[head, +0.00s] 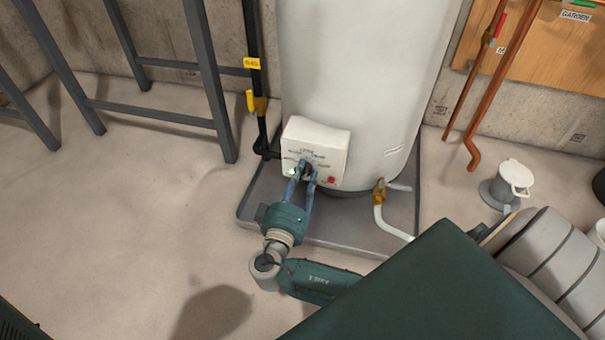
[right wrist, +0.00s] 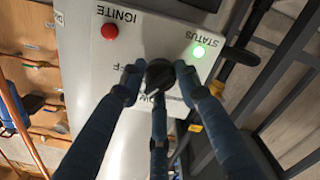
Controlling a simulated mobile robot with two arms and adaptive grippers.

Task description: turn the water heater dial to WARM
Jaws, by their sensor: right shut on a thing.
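The white water heater (head: 360,80) stands at the middle back of the head view. A white control box (head: 328,140) is on its lower front. My right gripper (head: 305,178) reaches up to the box, its blue fingers around the black dial. In the right wrist view the dial (right wrist: 158,72) sits between the fingertips of my right gripper (right wrist: 159,84), which is shut on it. The fingers hide much of the printing around the dial, so I cannot read its setting. A red IGNITE button (right wrist: 110,31) and a lit green STATUS light (right wrist: 199,51) flank it. My left gripper is not in view.
The heater stands in a grey drain pan (head: 262,212). A brass drain valve (head: 379,193) with a pale hose is right of the box. A black gas pipe with a yellow valve handle (head: 250,101) and a grey metal frame (head: 212,85) are left. Open floor lies left.

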